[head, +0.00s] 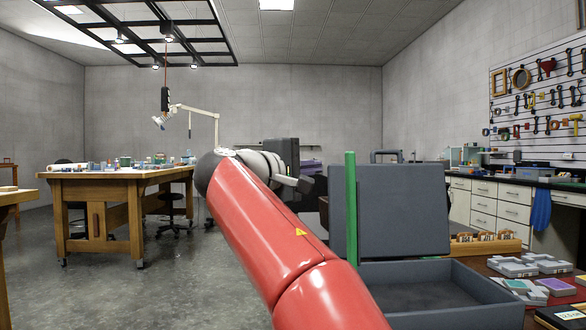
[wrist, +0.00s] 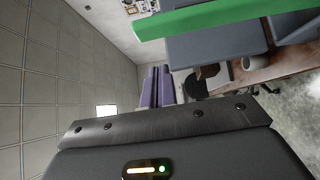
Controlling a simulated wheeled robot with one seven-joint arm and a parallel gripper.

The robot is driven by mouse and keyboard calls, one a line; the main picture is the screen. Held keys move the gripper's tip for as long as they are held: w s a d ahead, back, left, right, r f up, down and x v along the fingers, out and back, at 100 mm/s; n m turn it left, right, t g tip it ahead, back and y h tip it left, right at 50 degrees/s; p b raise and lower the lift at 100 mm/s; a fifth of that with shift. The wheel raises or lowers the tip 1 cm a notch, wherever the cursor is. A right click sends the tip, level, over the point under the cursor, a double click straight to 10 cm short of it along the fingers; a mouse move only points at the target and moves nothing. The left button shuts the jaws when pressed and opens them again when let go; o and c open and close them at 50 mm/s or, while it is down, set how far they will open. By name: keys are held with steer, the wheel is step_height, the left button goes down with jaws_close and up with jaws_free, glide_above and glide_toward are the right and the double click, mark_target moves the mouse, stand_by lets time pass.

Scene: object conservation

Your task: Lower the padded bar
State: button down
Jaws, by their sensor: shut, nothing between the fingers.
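The padded bar appears to be the long green bar (head: 351,205), standing upright at the left edge of a grey case's raised lid (head: 405,212). The case's open, shallow box (head: 425,285) sits below the lid and looks empty. In the wrist view the green bar (wrist: 205,17) crosses the upper right, with the grey lid (wrist: 220,45) beside it. My gripper (head: 306,185) is shut and empty, left of the bar and apart from it. Its dark body (wrist: 170,130) fills the lower wrist view. My red arm hides the case's lower left.
Grey parts (head: 513,266) and a wooden rack (head: 485,243) lie right of the case. A wooden workbench (head: 115,188) stands at the left.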

mark_target(346, 165)
steer(key=d, duration=0.4)
steer(key=shift+w+d+b, duration=0.3)
steer(key=shift+d+b, duration=0.05)
steer(key=shift+d, duration=0.05)
steer(key=shift+r, duration=0.1)
